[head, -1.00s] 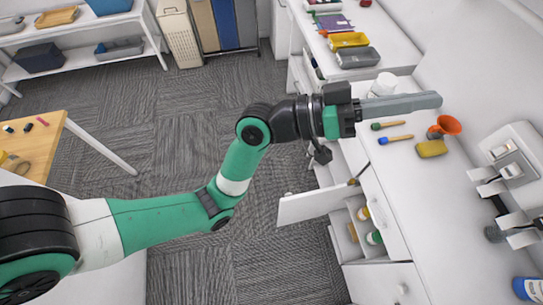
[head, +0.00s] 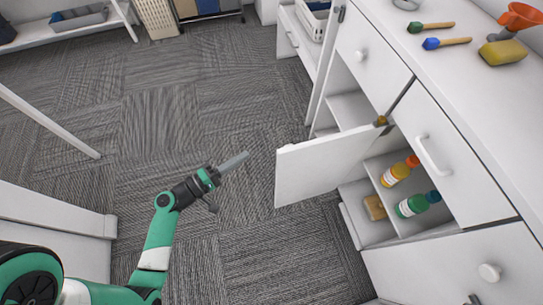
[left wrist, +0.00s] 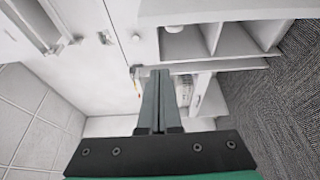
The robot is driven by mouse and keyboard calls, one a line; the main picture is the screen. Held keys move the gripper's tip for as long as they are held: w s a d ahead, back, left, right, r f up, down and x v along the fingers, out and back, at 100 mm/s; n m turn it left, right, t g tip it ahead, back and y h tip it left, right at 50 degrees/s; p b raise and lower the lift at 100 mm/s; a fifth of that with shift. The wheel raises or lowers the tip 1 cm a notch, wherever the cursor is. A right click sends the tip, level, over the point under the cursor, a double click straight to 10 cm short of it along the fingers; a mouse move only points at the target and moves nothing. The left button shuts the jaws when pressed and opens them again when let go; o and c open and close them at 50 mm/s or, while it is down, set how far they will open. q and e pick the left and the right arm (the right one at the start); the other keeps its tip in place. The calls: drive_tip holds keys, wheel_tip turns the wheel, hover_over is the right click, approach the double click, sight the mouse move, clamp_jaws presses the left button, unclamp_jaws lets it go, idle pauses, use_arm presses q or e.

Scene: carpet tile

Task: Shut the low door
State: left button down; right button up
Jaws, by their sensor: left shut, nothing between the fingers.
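The low door (head: 325,165) is a white panel on the front of the white cabinet, standing wide open over the carpet in the head view. Its hinge side is at the cabinet, and its free edge points left. My left gripper (head: 245,156) is shut and empty. In the head view it appears left of the door's free edge, with a visible gap, its fingers pointing toward the door. In the left wrist view the shut fingers (left wrist: 160,80) point toward the white cabinet; a narrow white panel crosses just beyond their tips, and I cannot tell if it is the door.
The open compartment holds an orange bottle (head: 398,172), a green bottle (head: 415,204) and a tan block (head: 374,208). Brushes (head: 447,43), a sponge (head: 503,52) and an orange funnel (head: 520,16) are on the counter. The carpet (head: 225,105) left of the door is clear.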

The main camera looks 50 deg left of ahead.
use_arm(q)
drive_tip(key=w+d+b, duration=0.1)
drive_tip(key=w+d, duration=0.3)
drive_tip(key=w, duration=0.4)
drive_tip(key=shift+w+d, duration=0.25)
drive_tip(key=shift+r, duration=0.15)
